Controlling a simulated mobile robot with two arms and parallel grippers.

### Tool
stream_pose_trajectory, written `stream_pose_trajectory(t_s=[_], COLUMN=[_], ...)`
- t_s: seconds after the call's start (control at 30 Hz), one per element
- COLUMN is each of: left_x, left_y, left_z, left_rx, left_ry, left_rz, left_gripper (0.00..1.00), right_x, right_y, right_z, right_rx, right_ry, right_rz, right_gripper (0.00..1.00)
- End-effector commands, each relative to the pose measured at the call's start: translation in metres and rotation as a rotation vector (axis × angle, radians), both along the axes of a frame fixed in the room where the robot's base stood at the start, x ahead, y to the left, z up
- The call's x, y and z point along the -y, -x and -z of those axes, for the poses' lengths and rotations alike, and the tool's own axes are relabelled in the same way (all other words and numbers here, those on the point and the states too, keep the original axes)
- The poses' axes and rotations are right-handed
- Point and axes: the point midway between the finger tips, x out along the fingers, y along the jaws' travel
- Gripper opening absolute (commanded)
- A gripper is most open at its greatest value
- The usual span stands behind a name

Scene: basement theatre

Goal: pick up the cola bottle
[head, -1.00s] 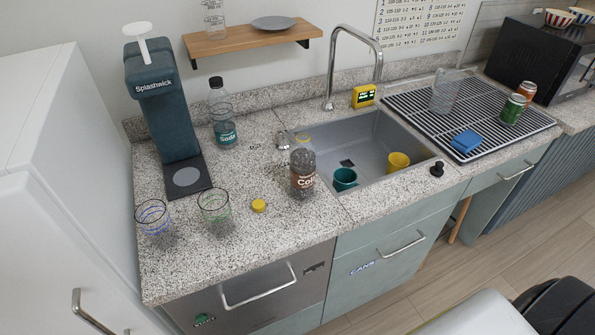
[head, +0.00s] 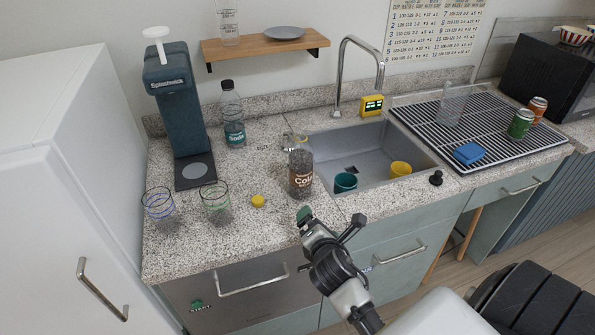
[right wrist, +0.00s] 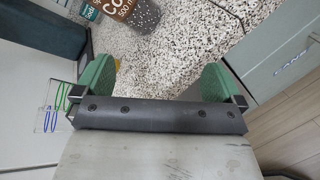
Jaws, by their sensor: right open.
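The cola bottle (head: 300,176) is clear with a brown label and stands upright on the speckled counter, just left of the sink. Its lower part and label also show at the top of the right wrist view (right wrist: 138,12). My right gripper (head: 329,220) is in front of the bottle, near the counter's front edge, apart from it. In the right wrist view its two green-padded fingers (right wrist: 158,82) are spread wide with nothing between them. My left gripper is not in view.
A soda bottle (head: 232,118) stands behind left of the cola. A yellow cap (head: 258,201) and two glasses, blue-ringed (head: 158,205) and green-ringed (head: 215,202), are to the left. The sink (head: 370,142) holds a teal cup (head: 345,182) and a yellow cup (head: 400,169).

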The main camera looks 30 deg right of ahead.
Motion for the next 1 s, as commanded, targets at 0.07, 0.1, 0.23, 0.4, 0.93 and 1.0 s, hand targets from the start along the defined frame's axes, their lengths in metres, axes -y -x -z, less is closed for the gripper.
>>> stream_pose_trajectory(t_s=[0.07,0.1,0.23,0.4,0.93,1.0], left_x=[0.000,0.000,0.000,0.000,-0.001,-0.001], left_y=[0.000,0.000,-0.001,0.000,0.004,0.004], left_z=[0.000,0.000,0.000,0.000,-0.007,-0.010], left_rx=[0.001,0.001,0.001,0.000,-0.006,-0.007], left_ry=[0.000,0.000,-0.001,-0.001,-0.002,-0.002], left_rz=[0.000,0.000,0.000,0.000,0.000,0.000], left_gripper=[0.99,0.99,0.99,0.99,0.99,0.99], right_x=[0.005,0.008,0.014,0.017,0.037,0.039], right_y=[-0.013,-0.018,-0.037,-0.052,-0.109,-0.116], right_z=[-0.011,-0.017,-0.036,-0.052,-0.057,-0.058], right_rx=[0.000,-0.003,-0.021,-0.053,-0.063,-0.064], right_ry=[0.160,0.246,0.547,0.850,0.919,0.917], right_rz=[-0.050,-0.075,-0.148,-0.206,-0.217,-0.217], right_gripper=[0.99,0.99,0.99,0.99,0.99,0.99])
